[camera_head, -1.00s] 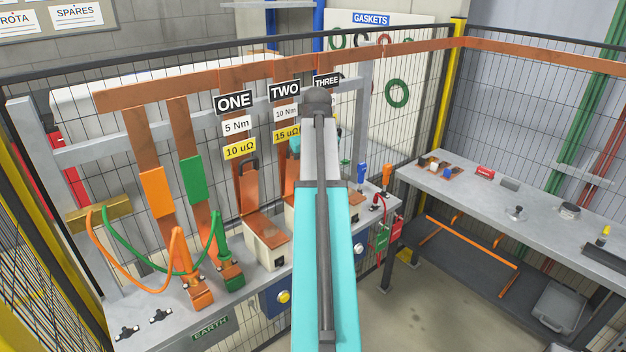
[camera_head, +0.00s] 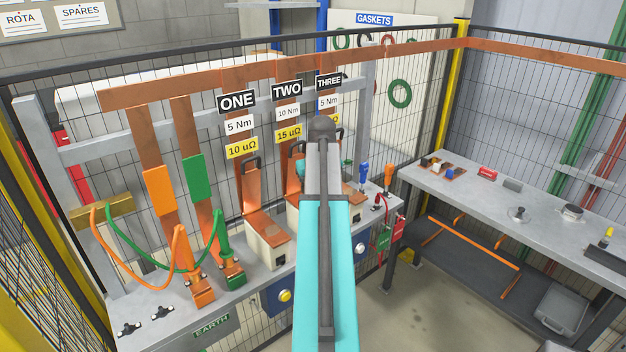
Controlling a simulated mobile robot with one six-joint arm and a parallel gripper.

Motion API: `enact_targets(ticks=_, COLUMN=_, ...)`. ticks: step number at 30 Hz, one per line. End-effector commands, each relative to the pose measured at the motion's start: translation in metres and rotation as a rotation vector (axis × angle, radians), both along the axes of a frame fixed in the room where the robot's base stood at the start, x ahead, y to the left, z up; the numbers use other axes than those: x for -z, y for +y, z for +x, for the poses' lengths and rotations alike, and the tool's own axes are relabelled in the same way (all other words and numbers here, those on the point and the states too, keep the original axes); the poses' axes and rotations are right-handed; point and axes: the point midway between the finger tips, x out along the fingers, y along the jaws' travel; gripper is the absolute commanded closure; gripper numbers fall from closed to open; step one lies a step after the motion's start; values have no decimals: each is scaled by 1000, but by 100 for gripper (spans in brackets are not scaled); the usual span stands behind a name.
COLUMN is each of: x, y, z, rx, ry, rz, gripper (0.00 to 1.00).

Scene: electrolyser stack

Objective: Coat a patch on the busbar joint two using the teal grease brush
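Joint two is marked by the black TWO sign (camera_head: 287,90), with 10 Nm and 15 uΩ labels under it. The copper busbar of joint two (camera_head: 294,178) shows in a narrow strip left of my arm; its lower part is mostly hidden behind the arm. My arm stretches forward from the bottom middle and covers its own far end, so my gripper is hidden. A small teal patch (camera_head: 300,167) shows beside the arm in front of joint two; I cannot tell whether it is the grease brush or part of my wrist.
Joint one (camera_head: 264,218) stands to the left with a black handle on top. Orange and green cables (camera_head: 178,262) hang at the bench's left. A grey side bench (camera_head: 480,200) with small parts stands at the right. Mesh fencing surrounds the area; floor is clear between benches.

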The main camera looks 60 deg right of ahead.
Motion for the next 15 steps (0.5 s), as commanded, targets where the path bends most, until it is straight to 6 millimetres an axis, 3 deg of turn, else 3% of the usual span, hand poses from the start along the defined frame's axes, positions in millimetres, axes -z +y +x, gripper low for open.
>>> enact_targets(ticks=15, x=1, y=-33, z=-13, rx=19, ry=0, rz=-1, gripper=96)
